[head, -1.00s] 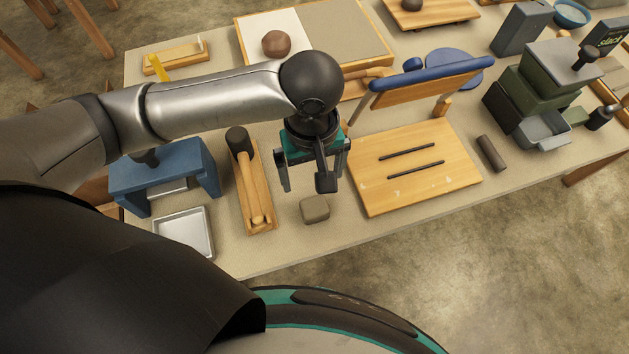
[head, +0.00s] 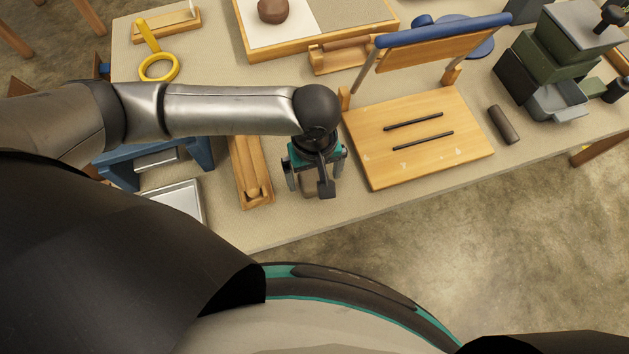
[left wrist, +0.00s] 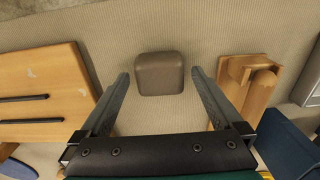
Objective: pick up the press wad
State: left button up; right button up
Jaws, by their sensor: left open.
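A small grey-brown rounded block, which looks like the press wad (head: 309,187), sits on the table near its front edge. It is partly hidden behind my left gripper (head: 308,185) in the head view. In the left wrist view the wad (left wrist: 160,73) is whole, just ahead of and roughly centred between the tips of the open fingers (left wrist: 159,75). Bare gaps show on both sides, so the fingers do not appear to touch it. My right gripper is not in view.
A wooden board with two dark slots (head: 420,165) stands to the right of the wad. A wooden holder (head: 243,175) lies close on the left, with a metal tray (head: 182,197) beyond it. The table (head: 270,232) is bare in front.

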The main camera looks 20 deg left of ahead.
pick_arm(q)
jog(key=shift+f, duration=0.75)
grip_shut()
